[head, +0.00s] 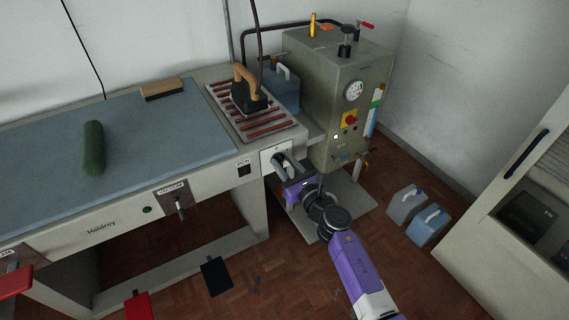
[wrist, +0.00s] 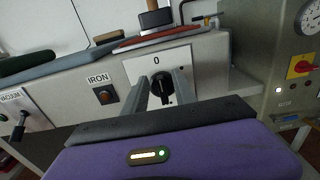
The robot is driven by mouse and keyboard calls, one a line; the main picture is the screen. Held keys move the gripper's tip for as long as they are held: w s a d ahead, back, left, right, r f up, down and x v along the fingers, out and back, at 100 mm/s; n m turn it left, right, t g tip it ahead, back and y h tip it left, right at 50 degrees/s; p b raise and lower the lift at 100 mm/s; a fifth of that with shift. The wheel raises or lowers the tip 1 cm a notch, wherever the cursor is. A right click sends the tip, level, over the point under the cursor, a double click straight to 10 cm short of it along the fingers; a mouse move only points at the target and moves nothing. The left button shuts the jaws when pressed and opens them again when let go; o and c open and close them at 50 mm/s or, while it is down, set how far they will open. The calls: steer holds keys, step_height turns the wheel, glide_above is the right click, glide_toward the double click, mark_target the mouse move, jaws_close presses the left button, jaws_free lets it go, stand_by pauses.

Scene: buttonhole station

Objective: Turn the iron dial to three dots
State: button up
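The iron dial (wrist: 161,84) is a black knob on a white plate (wrist: 190,54) on the front of the ironing table, with a "0" above it. A small light mark shows at the knob's top, towards the "0". The plate also shows in the head view (head: 269,157), partly behind my gripper. My gripper (wrist: 162,82) is open in front of the dial, one finger on each side of the knob in the picture. I cannot tell whether they touch it.
The iron (head: 249,97) stands on a red-striped rest (head: 284,126) above. An IRON switch (wrist: 106,95) is left of the dial. The boiler (head: 318,92), with a gauge and red-yellow switch (head: 349,118), stands close on the right. Two jugs (head: 427,226) stand on the floor.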

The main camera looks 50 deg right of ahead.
jaws_close()
